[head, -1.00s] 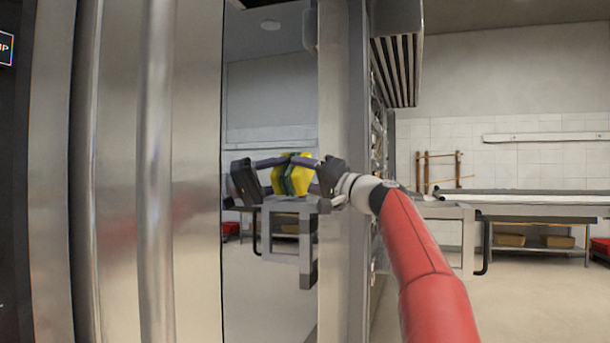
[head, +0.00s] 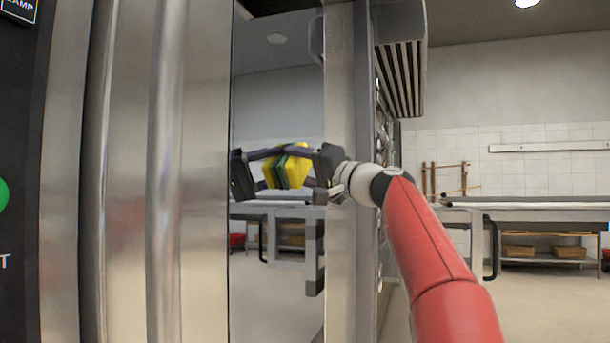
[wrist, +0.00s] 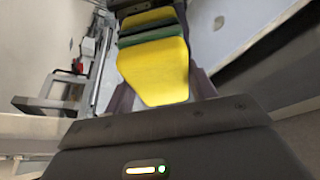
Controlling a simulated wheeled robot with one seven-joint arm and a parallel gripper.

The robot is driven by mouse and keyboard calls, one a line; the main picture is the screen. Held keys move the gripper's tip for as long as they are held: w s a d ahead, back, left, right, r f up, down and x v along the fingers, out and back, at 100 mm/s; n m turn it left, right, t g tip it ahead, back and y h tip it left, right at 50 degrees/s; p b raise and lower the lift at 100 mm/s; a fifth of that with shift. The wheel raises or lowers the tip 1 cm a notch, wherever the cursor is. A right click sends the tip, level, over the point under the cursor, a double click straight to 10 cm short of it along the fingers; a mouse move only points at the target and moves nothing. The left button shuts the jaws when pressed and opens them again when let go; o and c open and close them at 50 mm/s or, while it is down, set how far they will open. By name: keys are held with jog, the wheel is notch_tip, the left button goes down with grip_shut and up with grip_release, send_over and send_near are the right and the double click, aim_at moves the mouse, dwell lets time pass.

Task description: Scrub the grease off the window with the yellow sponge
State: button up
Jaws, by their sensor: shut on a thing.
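The yellow sponge (head: 299,166) has a dark green scouring side and is held in my gripper (head: 290,170). The jaws are shut on it. The window (head: 275,110) is a tall mirror-like pane left of my gripper. The sponge's green side faces the pane, and a mirrored sponge and gripper show on its far side. In the wrist view the sponge (wrist: 154,75) meets or almost meets its reflection; I cannot tell whether it touches the glass. I see no clear grease patch; part of the pane is hidden behind the sponge and gripper.
A steel door edge with a vertical bar (head: 165,180) stands left of the pane. A steel post (head: 347,90) stands at its right. A dark control panel (head: 15,130) is at the far left. A worktable (head: 530,215) is at the back right, with open floor before it.

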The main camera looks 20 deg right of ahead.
aim_at(275, 161)
jog(key=shift+s+a+f+b, duration=0.1)
jog(key=shift+s+a+b, duration=0.8)
jog(key=shift+s, duration=0.15)
jog(key=shift+s+a+b, duration=0.55)
jog(key=shift+s+a, duration=0.05)
jog(key=shift+s, duration=0.25)
jog(key=shift+s+a+b, duration=0.55)
jog(key=shift+s, duration=0.3)
jog(key=shift+d, duration=0.1)
jog(key=shift+s+d+b, duration=0.4)
jog(key=shift+s+d, duration=0.5)
jog(key=shift+d, duration=0.3)
jog(key=shift+s+d+b, duration=0.35)
jog(key=shift+s+d, duration=0.5)
jog(key=shift+d, duration=0.35)
jog(key=shift+s+d+b, duration=0.15)
jog(key=shift+s+d, duration=0.3)
jog(key=shift+d, duration=0.2)
jog(key=shift+s+d+b, duration=0.15)
jog(key=shift+s+d, duration=0.3)
jog(key=shift+d, duration=0.15)
